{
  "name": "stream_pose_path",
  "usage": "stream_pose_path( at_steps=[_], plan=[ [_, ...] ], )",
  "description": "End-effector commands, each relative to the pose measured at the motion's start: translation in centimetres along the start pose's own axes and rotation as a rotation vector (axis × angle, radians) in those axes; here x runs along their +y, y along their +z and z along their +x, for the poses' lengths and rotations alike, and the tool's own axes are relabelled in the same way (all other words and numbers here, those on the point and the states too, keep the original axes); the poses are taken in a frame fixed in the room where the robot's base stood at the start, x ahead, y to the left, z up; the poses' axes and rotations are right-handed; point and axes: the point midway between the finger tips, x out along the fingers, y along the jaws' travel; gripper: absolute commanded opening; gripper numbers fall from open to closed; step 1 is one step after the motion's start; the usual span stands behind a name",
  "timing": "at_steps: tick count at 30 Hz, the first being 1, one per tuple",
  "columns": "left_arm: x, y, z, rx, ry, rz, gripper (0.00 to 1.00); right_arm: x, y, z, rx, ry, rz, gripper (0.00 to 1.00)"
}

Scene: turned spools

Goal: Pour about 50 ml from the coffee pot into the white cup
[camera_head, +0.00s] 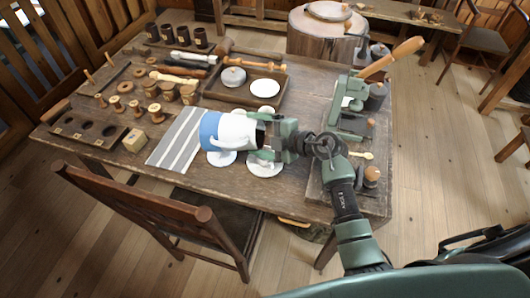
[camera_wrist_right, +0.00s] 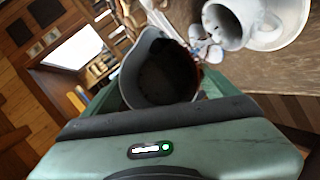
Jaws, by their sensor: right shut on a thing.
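The coffee pot (camera_head: 232,131) is white with a blue end and is held over the near edge of the table. My right gripper (camera_head: 278,139) is shut on it from the right. In the right wrist view the pot's open mouth (camera_wrist_right: 163,78) faces the camera between the fingers; its inside is dark, and I cannot tell the liquid level. The white cup (camera_wrist_right: 232,22) stands on a saucer beside the pot in that view, with its handle showing. In the head view, white crockery (camera_head: 265,166) partly shows below the gripper, and the cup is mostly hidden there. My left gripper is not in view.
A grey striped cloth (camera_head: 178,140) lies left of the pot. A wooden tray (camera_head: 215,92) with white round pieces is behind it. A green tool stand (camera_head: 347,95) is to the right. Several spools stand on the left. A chair (camera_head: 150,210) is at the front.

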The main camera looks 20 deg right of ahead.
Motion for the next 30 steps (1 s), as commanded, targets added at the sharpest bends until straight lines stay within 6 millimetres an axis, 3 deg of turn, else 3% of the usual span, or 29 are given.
stream_pose_path(
  at_steps=[30],
  plan=[
    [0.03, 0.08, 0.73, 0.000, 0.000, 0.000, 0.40, 0.22, 0.52, -0.29, 0.018, 0.034, 0.010, 0.16]
  ],
)
